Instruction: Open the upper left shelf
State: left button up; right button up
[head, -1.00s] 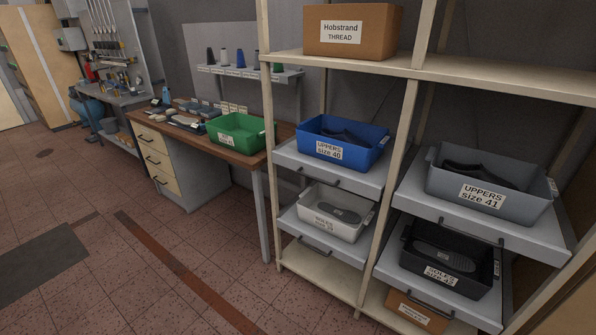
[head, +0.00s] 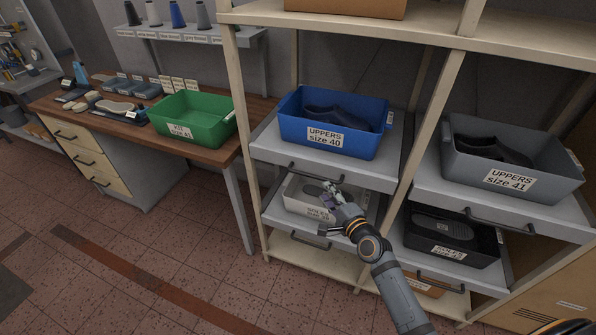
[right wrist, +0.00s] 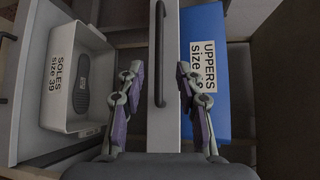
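The upper left shelf (head: 267,148) is a grey pull-out tray with a dark bar handle on its front. The handle lies ahead between the fingers; contact cannot be told. My left gripper is not in view.
Below stands a white bin (head: 296,199) labelled "SOLES size 39" on the lower left shelf. To the right are a grey bin (head: 545,160) and a black bin (head: 475,246). A bench with a green bin (head: 194,120) stands left. The floor in front is clear.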

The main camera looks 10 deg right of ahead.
aim_at(313, 177)
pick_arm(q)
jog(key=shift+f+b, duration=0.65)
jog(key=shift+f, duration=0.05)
pick_arm(e)
jog(key=shift+x, duration=5.15)
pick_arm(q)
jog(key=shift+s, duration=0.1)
pick_arm(e)
jog(key=shift+d, duration=0.1)
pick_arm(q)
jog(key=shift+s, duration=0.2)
pick_arm(e)
grip_shut()
